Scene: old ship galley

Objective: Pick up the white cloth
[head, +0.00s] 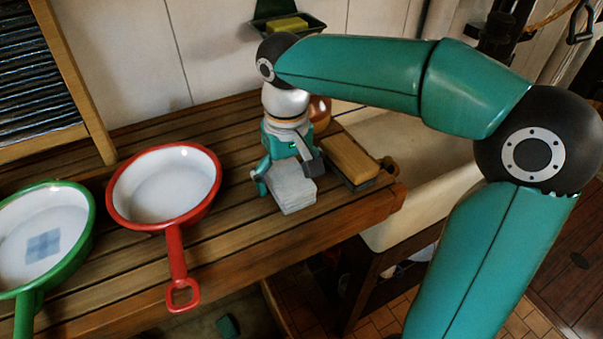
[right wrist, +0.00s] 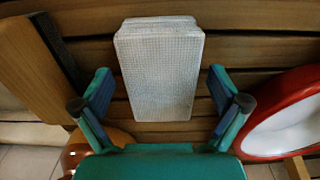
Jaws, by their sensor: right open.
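The white cloth (head: 291,190) is a folded, block-like stack with a waffle weave, lying on the slatted wooden counter. In the right wrist view the cloth (right wrist: 160,60) lies upright in the picture, centred between the fingers. My right gripper (head: 287,173) points down over the far end of the cloth, with its fingers apart. In the right wrist view one finger of the gripper (right wrist: 160,88) is on each side of the cloth, with a gap on both sides. Nothing is held. The gripper hides the far end of the cloth in the head view. My left gripper is out of view.
A wood-backed brush (head: 349,158) lies just right of the cloth. A red-rimmed pan (head: 164,185) and a green-rimmed pan (head: 40,225) with a blue checked patch stand left. A copper-coloured object (head: 320,112) is behind the gripper. A pale sink (head: 420,160) is right. Bare slats lie in front.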

